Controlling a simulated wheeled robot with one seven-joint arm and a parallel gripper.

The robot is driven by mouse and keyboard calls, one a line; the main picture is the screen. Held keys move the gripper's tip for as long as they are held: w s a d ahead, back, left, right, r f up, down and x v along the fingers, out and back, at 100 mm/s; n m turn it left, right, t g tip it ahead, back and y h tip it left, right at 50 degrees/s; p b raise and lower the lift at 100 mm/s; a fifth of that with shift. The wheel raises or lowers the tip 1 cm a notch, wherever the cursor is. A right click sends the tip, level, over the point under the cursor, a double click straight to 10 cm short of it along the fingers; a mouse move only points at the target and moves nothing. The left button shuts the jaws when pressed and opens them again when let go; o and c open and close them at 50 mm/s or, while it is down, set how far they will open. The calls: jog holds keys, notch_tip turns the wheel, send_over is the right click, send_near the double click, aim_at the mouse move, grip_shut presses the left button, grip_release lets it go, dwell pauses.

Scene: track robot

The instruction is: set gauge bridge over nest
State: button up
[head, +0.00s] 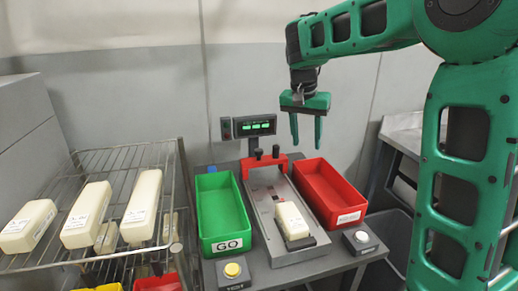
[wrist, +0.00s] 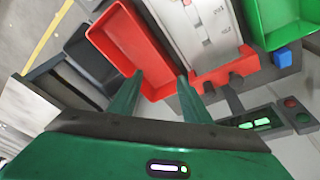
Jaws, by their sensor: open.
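The red gauge bridge (head: 263,165), with two black knobs on top, stands across the far end of a grey plate (head: 262,215). It also shows in the wrist view (wrist: 224,66). A cream block (head: 293,220) with a label lies at the plate's near end in a dark holder, which appears to be the nest (head: 301,243). The bridge is apart from this block. My gripper (head: 306,144) is open and empty, pointing down, above and to the right of the bridge. In the wrist view its fingertips (wrist: 160,77) are over the red tray's edge, beside the bridge.
A green GO tray (head: 222,207) stands left of the plate, a red tray (head: 333,192) right. A lit display (head: 255,126) stands behind the bridge. Yellow (head: 232,270) and white (head: 362,237) buttons sit at the front. A wire rack (head: 130,160) at left holds several cream blocks.

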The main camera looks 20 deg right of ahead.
jog(key=t, duration=0.2)
send_near(259, 150)
notch_tip(259, 150, up, 2)
jog(key=a, duration=0.1)
jog(key=shift+h, duration=0.4)
jog(key=x, duration=1)
jog(key=shift+s+a+f, duration=0.1)
jog(key=shift+s+f, duration=0.05)
jog(key=shift+f, duration=0.2)
